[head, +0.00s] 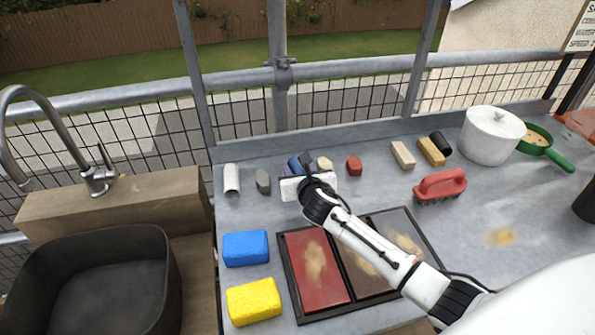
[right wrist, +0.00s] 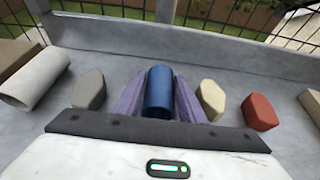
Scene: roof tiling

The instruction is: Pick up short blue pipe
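The short blue pipe (right wrist: 160,92) lies on the grey worktop near its back edge, pointing away from me. It also shows in the head view (head: 294,163), partly hidden by my right gripper. My right gripper (head: 297,168) is low over the worktop, with its two purple fingers either side of the pipe. In the right wrist view the right gripper (right wrist: 159,98) is open, with the pipe between its fingers and only narrow gaps at the sides. My left gripper is out of view.
A grey block (right wrist: 89,89) and a white half-pipe (right wrist: 35,78) lie left of the pipe. A beige block (right wrist: 211,98) and a red block (right wrist: 260,111) lie right. A framed tray (head: 317,292), blue sponge (head: 246,248) and yellow sponge (head: 254,302) are nearer me.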

